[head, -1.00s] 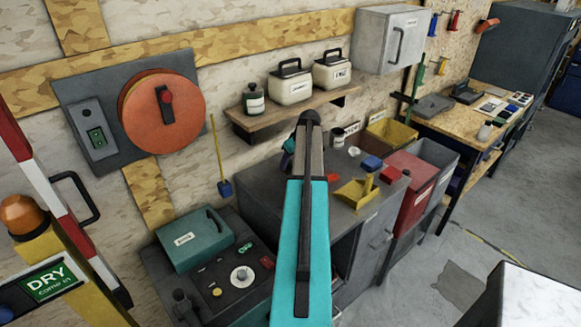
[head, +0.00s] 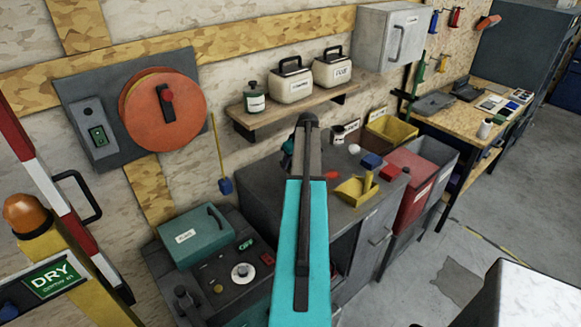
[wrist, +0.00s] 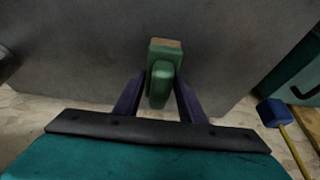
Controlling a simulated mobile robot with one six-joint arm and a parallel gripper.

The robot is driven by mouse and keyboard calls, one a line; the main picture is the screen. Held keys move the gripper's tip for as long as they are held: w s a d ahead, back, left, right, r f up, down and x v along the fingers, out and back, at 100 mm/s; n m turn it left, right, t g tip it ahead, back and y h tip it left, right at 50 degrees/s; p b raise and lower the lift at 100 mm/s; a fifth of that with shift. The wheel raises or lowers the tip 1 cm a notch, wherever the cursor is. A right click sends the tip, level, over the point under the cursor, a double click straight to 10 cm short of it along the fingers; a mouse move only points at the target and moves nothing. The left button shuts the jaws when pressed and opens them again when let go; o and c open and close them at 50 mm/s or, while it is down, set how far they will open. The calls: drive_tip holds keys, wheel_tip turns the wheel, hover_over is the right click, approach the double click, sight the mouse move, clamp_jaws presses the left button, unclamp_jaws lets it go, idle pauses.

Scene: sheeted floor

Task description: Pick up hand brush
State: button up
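The hand brush (wrist: 160,82) is in the wrist view, with a green handle and block and a tan end pointing away from me. It stands out against a plain grey surface. My gripper (wrist: 159,85) has its two dark fingers on either side of the green handle, close to it. I cannot tell whether both fingers press on it. In the head view my teal arm hides most of the gripper. A small green-teal patch, possibly the brush, shows left of the arm above the grey cabinet.
The grey cabinet (head: 258,186) holds a yellow dustpan (head: 357,189) and small blue and red items. A wooden shelf (head: 283,112) with containers hangs above. A teal box (head: 193,238) stands left. Yellow (head: 391,132) and red (head: 405,185) bins stand right.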

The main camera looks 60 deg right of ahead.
drive_tip(key=c, duration=0.6)
drive_tip(key=shift+r, duration=0.2)
drive_tip(key=shift+r+b, duration=1.1)
drive_tip(key=shift+r, duration=0.3)
drive_tip(key=s+a+b, duration=0.1)
drive_tip(key=s, duration=0.4)
drive_tip(key=s+a+r+b, duration=0.1)
drive_tip(key=s+a+b, duration=0.1)
drive_tip(key=s, duration=0.3)
drive_tip(key=s+a+b, duration=0.1)
drive_tip(key=s+b, duration=0.1)
drive_tip(key=s, duration=0.3)
drive_tip(key=shift+s+a+r, duration=0.15)
drive_tip(key=shift+a+r, duration=0.25)
